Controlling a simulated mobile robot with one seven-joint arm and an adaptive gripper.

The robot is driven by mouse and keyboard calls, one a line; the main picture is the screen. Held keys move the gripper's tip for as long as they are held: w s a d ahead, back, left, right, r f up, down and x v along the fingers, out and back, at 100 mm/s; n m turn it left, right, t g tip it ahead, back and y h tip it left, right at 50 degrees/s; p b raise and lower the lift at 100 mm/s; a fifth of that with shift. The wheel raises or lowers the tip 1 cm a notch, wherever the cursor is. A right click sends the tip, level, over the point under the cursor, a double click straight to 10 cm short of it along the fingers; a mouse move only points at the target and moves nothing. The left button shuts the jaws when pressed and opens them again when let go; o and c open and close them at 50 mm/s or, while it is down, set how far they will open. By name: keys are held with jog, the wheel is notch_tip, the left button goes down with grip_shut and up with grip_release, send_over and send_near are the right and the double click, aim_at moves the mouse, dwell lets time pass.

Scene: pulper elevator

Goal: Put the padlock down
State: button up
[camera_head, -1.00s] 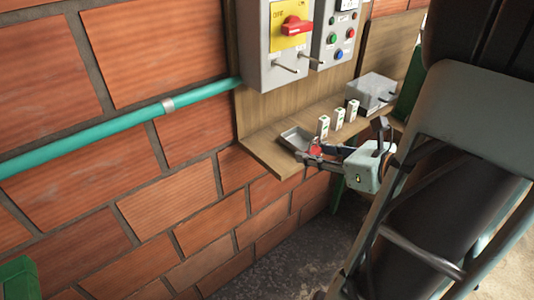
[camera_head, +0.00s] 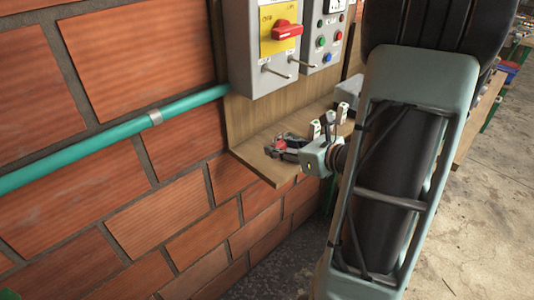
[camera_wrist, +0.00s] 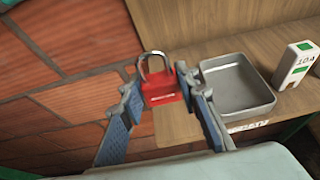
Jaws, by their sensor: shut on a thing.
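The red padlock (camera_wrist: 162,90) with its silver shackle upright is held between the fingertips of my gripper (camera_wrist: 161,86) in the wrist view. My gripper is shut on it, over the front left edge of the wooden shelf (camera_wrist: 176,124). A small grey tray (camera_wrist: 262,74) stands on the shelf just right of the padlock in the wrist view, apart from it. In the head view my gripper (camera_head: 284,147) is at the left end of the shelf (camera_head: 262,165). There a small patch of red shows, and my gripper largely hides the tray.
White blocks with green marks, one of them nearest the tray (camera_wrist: 295,66), stand along the shelf. Above hangs a grey switch box (camera_head: 250,50) with a red handle (camera_head: 287,32) and jutting metal rods. A brick wall (camera_head: 110,190) and green pipe (camera_head: 100,142) lie left.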

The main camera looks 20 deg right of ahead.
aim_at(273, 167)
jog(key=w+f, duration=0.3)
jog(key=shift+f, duration=0.3)
jog(key=shift+w+f, duration=0.15)
jog(key=shift+f, duration=1.5)
jog(key=shift+f+b, duration=0.25)
jog(key=shift+b, duration=0.15)
jog(key=o, duration=0.9)
jog(key=shift+r, duration=0.1)
jog(key=shift+o, duration=0.2)
jog(key=shift+r, duration=0.1)
jog(key=shift+r+p, duration=0.2)
jog(key=shift+p, duration=0.2)
jog(key=v, duration=1.2)
jog(key=shift+f+b, duration=0.2)
jog(key=shift+b, duration=0.15)
jog(key=shift+a, duration=0.15)
